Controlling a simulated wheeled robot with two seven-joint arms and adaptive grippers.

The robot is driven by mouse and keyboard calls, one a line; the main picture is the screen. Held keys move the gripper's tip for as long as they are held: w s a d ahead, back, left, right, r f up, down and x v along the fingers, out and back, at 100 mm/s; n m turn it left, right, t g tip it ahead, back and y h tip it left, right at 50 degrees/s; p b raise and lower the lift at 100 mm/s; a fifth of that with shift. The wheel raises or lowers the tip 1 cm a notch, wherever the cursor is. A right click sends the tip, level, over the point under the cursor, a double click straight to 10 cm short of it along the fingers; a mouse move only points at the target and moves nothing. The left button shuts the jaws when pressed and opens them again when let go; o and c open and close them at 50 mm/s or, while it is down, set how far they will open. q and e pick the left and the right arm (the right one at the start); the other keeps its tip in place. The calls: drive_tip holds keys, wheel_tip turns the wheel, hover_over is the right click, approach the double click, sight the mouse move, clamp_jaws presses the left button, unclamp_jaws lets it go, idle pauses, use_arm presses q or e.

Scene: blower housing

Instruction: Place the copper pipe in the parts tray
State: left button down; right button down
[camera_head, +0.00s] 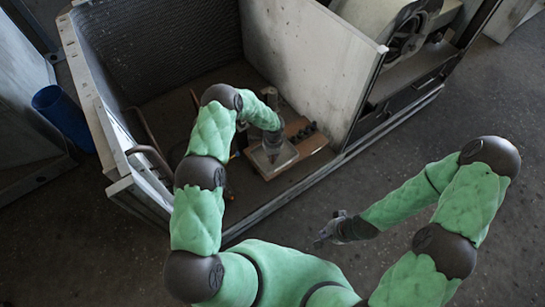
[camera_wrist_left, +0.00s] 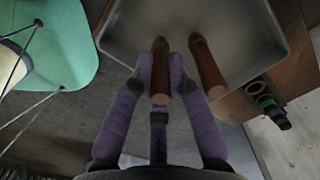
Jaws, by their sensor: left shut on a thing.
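The parts tray (camera_head: 285,158) is a shallow pale square tray inside the open metal housing in the head view. It also shows in the left wrist view (camera_wrist_left: 240,22) with a grey floor and light rim. My left gripper (camera_head: 270,142) is over the tray. In the left wrist view its purple fingers (camera_wrist_left: 160,75) are closed around a brown copper pipe (camera_wrist_left: 159,62). Whether this pipe touches the tray floor I cannot tell. A second copper-coloured piece (camera_wrist_left: 205,66) lies beside the right finger, across the tray's near rim. My right gripper (camera_head: 328,230) hangs outside the housing, away from the tray.
A brown board (camera_head: 310,142) with dark fittings (camera_head: 302,130) lies beside the tray; fittings also show in the wrist view (camera_wrist_left: 268,103). Housing walls (camera_head: 308,60) surround the area. A bent pipe (camera_head: 150,150) is at the left wall. A blue bin (camera_head: 62,115) stands outside.

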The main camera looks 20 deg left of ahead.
use_arm(q)
drive_tip(key=shift+f, duration=0.15)
drive_tip(key=shift+f, duration=0.15)
drive_tip(key=c, duration=1.2)
unclamp_jaws()
drive_tip(key=shift+r, duration=0.25)
